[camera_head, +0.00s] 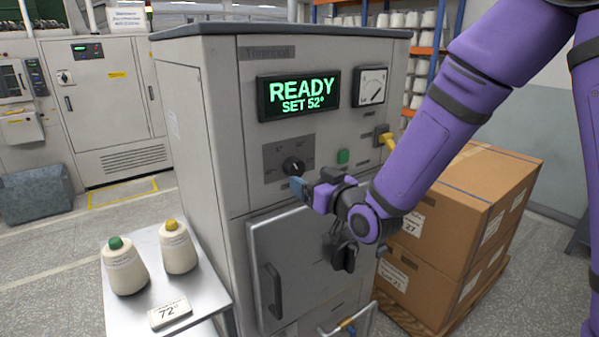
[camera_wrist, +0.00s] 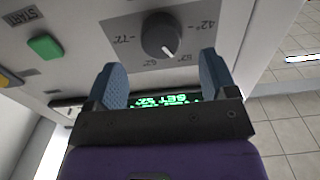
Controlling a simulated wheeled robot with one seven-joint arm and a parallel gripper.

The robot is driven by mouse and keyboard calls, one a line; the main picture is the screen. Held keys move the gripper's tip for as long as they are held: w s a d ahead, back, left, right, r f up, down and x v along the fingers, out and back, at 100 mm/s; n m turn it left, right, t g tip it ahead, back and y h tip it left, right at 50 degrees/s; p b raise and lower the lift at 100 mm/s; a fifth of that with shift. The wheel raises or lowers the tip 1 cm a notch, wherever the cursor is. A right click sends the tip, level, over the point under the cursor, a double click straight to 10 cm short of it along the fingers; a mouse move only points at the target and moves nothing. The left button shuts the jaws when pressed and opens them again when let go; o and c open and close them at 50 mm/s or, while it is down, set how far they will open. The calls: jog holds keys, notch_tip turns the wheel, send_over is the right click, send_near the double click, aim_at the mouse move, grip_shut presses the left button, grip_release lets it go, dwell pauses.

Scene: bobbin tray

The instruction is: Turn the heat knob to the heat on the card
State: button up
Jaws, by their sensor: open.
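The dark round heat knob (camera_head: 293,166) sits on a grey plate on the machine's front. In the wrist view the knob (camera_wrist: 160,34) shows a white pointer towards the 52° mark, with 42° and 72° marks also legible. My gripper (camera_head: 297,187) is just in front of and below the knob in the head view. Its blue fingers (camera_wrist: 160,75) are open and empty, apart from the knob. The card (camera_head: 170,312) reads 72° and lies on the side table. The display (camera_head: 298,95) reads READY, SET 52°.
A green START button (camera_head: 342,156) is right of the knob, and a dial gauge (camera_head: 370,86) is above it. A yellow-handled switch (camera_head: 383,137) is further right. Two cones of yarn (camera_head: 124,268) stand on the side table (camera_head: 130,318). Cardboard boxes (camera_head: 455,220) stand at right.

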aim_at(298, 171)
jog(key=shift+x, duration=2.8)
jog(key=c, duration=0.9)
